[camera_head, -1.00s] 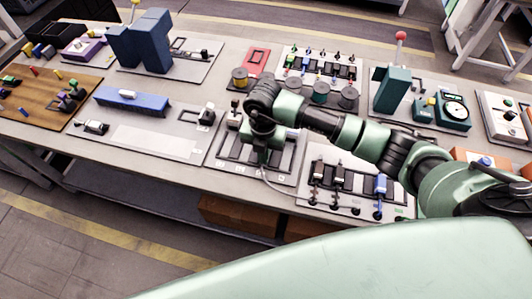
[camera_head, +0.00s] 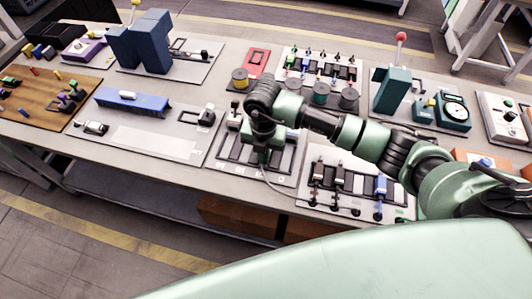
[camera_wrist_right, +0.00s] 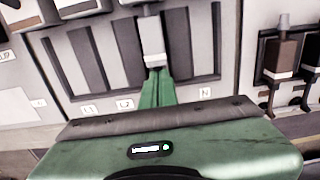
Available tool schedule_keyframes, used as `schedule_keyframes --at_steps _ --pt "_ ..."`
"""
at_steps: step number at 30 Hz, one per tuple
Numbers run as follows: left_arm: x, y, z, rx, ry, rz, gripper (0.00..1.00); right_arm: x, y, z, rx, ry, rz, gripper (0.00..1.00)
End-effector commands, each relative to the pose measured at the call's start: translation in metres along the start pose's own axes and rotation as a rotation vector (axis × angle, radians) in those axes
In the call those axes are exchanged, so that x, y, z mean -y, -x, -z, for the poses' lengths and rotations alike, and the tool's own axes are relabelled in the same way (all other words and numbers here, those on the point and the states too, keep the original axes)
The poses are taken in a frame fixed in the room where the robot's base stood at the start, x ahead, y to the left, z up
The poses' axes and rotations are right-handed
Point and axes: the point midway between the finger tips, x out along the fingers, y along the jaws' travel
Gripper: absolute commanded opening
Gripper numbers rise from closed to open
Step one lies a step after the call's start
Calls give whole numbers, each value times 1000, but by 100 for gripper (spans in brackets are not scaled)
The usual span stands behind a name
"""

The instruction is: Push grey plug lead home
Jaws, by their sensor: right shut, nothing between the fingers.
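In the right wrist view a grey plug (camera_wrist_right: 152,40) sits upright in a slot of the panel marked L1, L2 and N (camera_wrist_right: 205,93). My right gripper (camera_wrist_right: 157,76) is shut and empty, with its green fingertips right at the plug's near end. Whether they touch it I cannot tell. In the head view my right gripper (camera_head: 262,158) is over the same slotted panel (camera_head: 229,153) and hides the plug. A thin grey lead (camera_head: 272,185) curves from below the gripper toward the bench's front edge. My left gripper is not in view.
A board with black and blue plugs (camera_head: 338,178) lies just right of the panel. Several spools (camera_head: 320,93) stand behind my arm. A tall teal block (camera_head: 391,92) stands farther right. A pale board (camera_head: 155,140) on the left has free room.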

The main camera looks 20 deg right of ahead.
Motion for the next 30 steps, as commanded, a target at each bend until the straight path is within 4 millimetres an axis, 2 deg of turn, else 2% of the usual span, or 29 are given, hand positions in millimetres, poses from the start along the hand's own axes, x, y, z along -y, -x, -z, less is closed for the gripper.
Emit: schedule_keyframes --at_steps 8,24,30 --pt "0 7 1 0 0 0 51 0 6 5 0 2 -1 0" --pt "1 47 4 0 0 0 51 0 60 5 1 1 -1 0" --pt "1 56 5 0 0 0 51 0 72 5 0 1 -1 0"
